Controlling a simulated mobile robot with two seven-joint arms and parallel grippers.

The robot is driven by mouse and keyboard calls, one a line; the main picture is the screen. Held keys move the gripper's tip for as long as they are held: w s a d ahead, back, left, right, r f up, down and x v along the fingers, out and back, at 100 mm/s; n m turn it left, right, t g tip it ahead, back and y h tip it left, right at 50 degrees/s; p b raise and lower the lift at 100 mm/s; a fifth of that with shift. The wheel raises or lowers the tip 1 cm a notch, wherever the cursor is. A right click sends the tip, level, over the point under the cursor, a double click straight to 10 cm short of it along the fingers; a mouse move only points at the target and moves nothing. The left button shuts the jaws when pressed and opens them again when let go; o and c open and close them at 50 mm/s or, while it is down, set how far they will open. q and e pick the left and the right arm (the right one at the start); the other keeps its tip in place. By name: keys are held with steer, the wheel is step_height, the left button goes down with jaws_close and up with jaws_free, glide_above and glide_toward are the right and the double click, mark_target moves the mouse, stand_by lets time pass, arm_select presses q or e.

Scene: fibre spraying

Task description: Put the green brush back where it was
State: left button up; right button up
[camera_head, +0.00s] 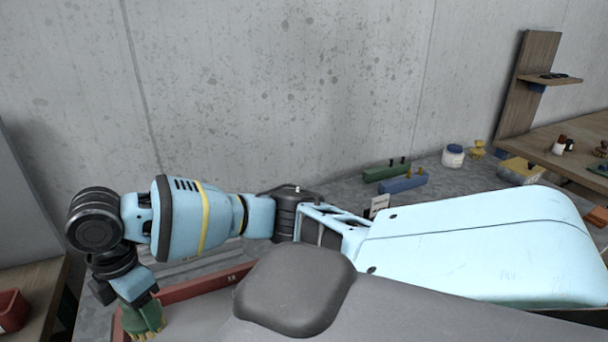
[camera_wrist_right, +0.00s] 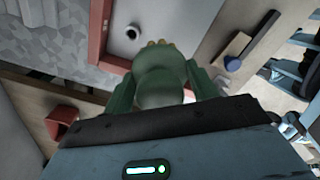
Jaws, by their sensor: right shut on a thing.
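The green brush (camera_head: 143,318) has pale yellow-brown bristles and shows at the lower left of the head view, bristles downward. My right gripper (camera_head: 142,301) is shut on it from above. In the right wrist view the brush (camera_wrist_right: 160,82) sits between the fingers, with its bristle tips at the far end. The brush is close to the left end of a red-rimmed tray (camera_head: 188,292); whether it touches anything below, I cannot tell. The tray's red rim also shows in the wrist view (camera_wrist_right: 99,28). My left gripper is not in view.
A red bin (camera_head: 12,309) stands on a wooden surface at the lower left. Green (camera_head: 386,172) and blue (camera_head: 403,184) blocks and a white jar (camera_head: 453,156) stand farther back on the grey table. A wooden table (camera_head: 560,155) is at right. My arm hides much of the middle.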

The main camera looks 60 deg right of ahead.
steer(key=m, duration=0.3)
steer(key=w+m, duration=0.1)
steer(key=m, duration=0.2)
steer(key=shift+d, duration=0.1)
steer(key=m, duration=0.3)
steer(key=shift+w+m, duration=0.25)
steer(key=shift+m, duration=0.15)
steer(key=m, duration=0.3)
steer(key=shift+w+d+m, duration=0.1)
steer(key=shift+w+m, duration=0.15)
steer(key=shift+m, duration=0.05)
steer(key=m, duration=0.4)
steer(key=shift+w, duration=0.25)
steer(key=shift+d, duration=0.1)
